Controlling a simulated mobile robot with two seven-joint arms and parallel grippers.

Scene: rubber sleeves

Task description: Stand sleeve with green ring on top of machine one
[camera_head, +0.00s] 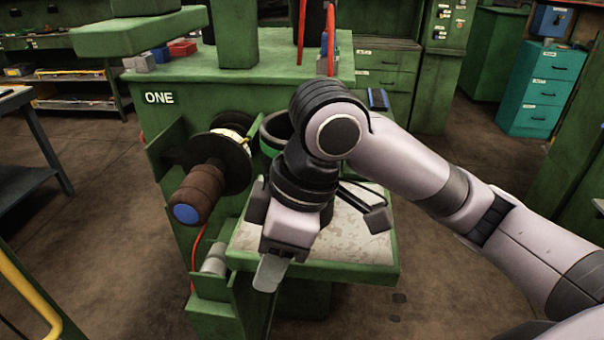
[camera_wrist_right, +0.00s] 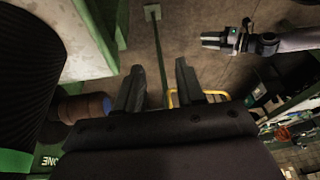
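Machine one (camera_head: 190,120) is the green machine labelled ONE; its flat top (camera_head: 270,68) carries a column. A black sleeve with a green ring (camera_head: 277,126) stands beside the spindle, partly hidden behind my right arm. Its black ribbed side is close at the left of the right wrist view (camera_wrist_right: 28,75).
A brown handle with a blue end (camera_head: 200,190) and black disc stick out from the machine. The pale tray (camera_head: 350,245) lies below my right wrist. Small red and blue items (camera_head: 182,48) and red rods (camera_head: 331,40) are on the machine top. Teal drawers (camera_head: 543,90) stand at right.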

